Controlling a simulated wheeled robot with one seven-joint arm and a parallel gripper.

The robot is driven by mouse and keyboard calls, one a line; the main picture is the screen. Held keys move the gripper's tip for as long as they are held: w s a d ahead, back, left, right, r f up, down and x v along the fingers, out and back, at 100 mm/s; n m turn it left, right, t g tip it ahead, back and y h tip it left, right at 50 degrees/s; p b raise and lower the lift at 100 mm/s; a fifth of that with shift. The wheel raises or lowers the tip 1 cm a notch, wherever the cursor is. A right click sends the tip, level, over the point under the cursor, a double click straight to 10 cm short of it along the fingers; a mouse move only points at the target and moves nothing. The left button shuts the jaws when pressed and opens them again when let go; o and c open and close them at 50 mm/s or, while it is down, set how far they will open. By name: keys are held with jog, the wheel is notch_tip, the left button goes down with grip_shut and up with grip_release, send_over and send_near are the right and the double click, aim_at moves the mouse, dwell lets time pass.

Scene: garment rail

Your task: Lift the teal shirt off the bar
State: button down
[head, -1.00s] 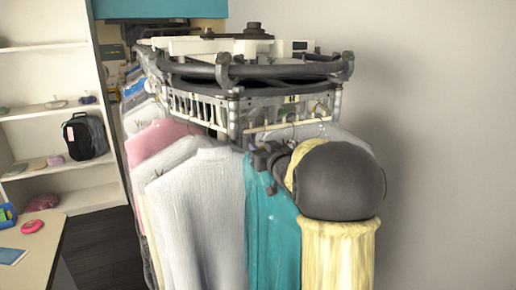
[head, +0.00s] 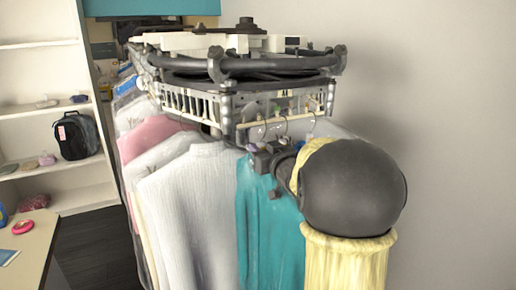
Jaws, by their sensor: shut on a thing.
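The teal shirt (head: 270,225) hangs at the near end of the rail, just right of a white knit top (head: 195,215). My dark gripper (head: 262,160) is at its collar and shut on it. The fingertips are small and partly hidden against the cloth. My own arm covers the shirt's right side. Thin hanger hooks show above the gripper at a pale bar (head: 275,122). I cannot tell which hook belongs to the teal shirt, or whether it rests on the bar.
A pink garment (head: 150,140) and several light ones hang farther back. A dark rounded frame (head: 275,65) tops the rail. White shelves (head: 30,120) with a dark backpack (head: 77,135) and a table edge (head: 35,245) are at left. The wall side at right is clear.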

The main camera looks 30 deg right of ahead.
jog(key=shift+s+r, duration=0.1)
jog(key=shift+s, duration=0.4)
jog(key=shift+s+d+b, duration=0.1)
jog(key=shift+s+b, duration=0.2)
jog(key=shift+s, duration=4.25)
jog(key=s+p, duration=0.1)
jog(key=s, duration=3.1)
jog(key=shift+s+d, duration=0.4)
jog(key=shift+d, duration=0.05)
